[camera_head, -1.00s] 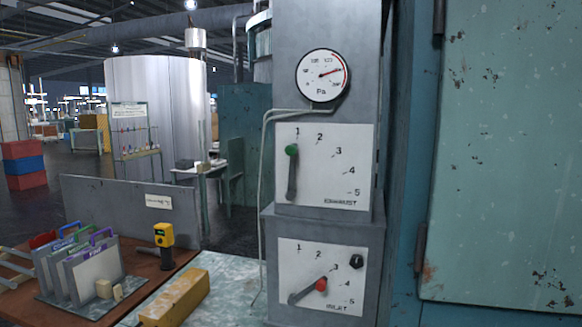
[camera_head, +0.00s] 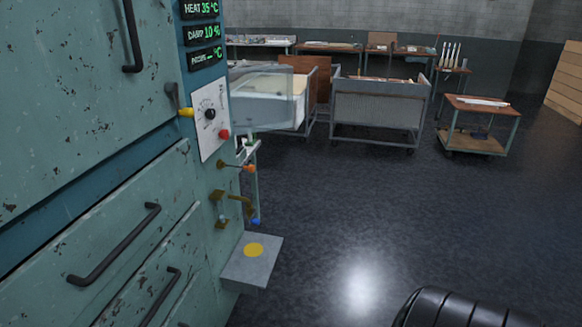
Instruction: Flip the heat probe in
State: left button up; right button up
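A teal, paint-chipped cabinet (camera_head: 95,110) fills the left side. Its display panel (camera_head: 202,32) reads HEAT 35 °C, DAMP 10 %, and a third line with a dash before °C. An orange-tipped lever (camera_head: 250,168) sticks out to the right from the cabinet's edge. A yellow-tipped lever (camera_head: 186,112) sits beside a white dial plate (camera_head: 209,122) with a black knob and a red knob. I cannot tell for certain which fitting is the heat probe. Neither gripper shows; a black ribbed part at the bottom right appears to be mine.
Below the levers are a brass fitting (camera_head: 232,202), a blue tip (camera_head: 256,221) and a grey shelf (camera_head: 250,262) with a yellow disc. Behind stand a glass-sided bin (camera_head: 263,97), a grey cart (camera_head: 380,112) and a wooden-topped trolley (camera_head: 482,107). The dark floor (camera_head: 390,220) is clear.

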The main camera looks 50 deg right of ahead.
aim_at(251, 169)
jog(key=z, duration=1.3)
